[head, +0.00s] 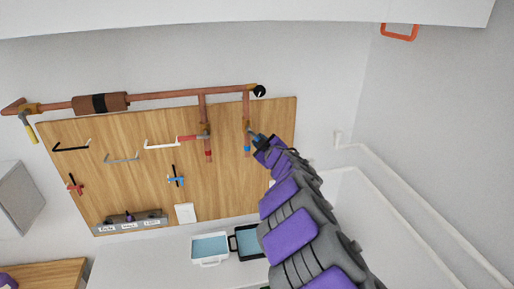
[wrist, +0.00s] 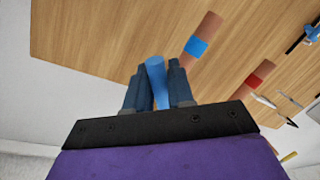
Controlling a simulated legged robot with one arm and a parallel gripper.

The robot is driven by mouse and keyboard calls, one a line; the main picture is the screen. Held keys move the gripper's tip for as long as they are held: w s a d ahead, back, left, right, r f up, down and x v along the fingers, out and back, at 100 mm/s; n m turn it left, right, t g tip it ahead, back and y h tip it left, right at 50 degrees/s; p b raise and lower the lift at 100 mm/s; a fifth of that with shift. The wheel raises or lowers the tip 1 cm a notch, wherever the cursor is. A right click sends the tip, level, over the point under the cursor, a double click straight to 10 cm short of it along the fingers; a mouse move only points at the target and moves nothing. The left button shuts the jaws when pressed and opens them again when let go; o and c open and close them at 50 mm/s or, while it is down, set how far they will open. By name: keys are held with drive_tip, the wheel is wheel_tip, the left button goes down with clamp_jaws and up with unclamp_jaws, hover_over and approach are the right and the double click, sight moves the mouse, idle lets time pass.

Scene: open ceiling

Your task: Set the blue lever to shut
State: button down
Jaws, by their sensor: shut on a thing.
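The blue lever (wrist: 156,75) sits between the two fingers of my gripper (wrist: 158,88) in the wrist view, and the fingers are shut on it. In the head view my gripper (head: 262,142) is at the right vertical copper pipe (head: 246,108) on the wooden board, by the valve. This pipe carries a blue band (wrist: 197,46). The lever's pivot and its exact angle to the pipe are hidden by my gripper in the head view.
The left vertical pipe (head: 203,112) has a red lever (head: 187,138) and a red band. Hooks, small valves and a labelled rack (head: 130,222) are on the wooden board (head: 100,180). Two trays (head: 209,262) stand below. A white rail (head: 400,185) runs along the right wall.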

drive_tip(key=n, duration=0.1)
drive_tip(key=d+r+n, duration=0.1)
drive_tip(key=n+h, duration=0.1)
drive_tip(key=n, duration=0.1)
drive_tip(key=shift+w+d+r, duration=0.2)
drive_tip(key=shift+d+r, duration=0.05)
drive_tip(key=shift+r, duration=0.15)
drive_tip(key=shift+d+r+n+h, duration=0.25)
drive_tip(key=shift+r+n+h, duration=0.25)
drive_tip(key=shift+n, duration=0.5)
drive_tip(key=shift+w+d+r+n+h, duration=0.1)
drive_tip(key=shift+r+n+h, duration=0.2)
drive_tip(key=shift+r+n, duration=0.7)
drive_tip(key=shift+f+n, duration=0.15)
drive_tip(key=shift+n, duration=0.15)
drive_tip(key=c, duration=1.4)
unclamp_jaws()
drive_tip(key=shift+o, duration=1.4)
drive_tip(key=shift+a, duration=0.2)
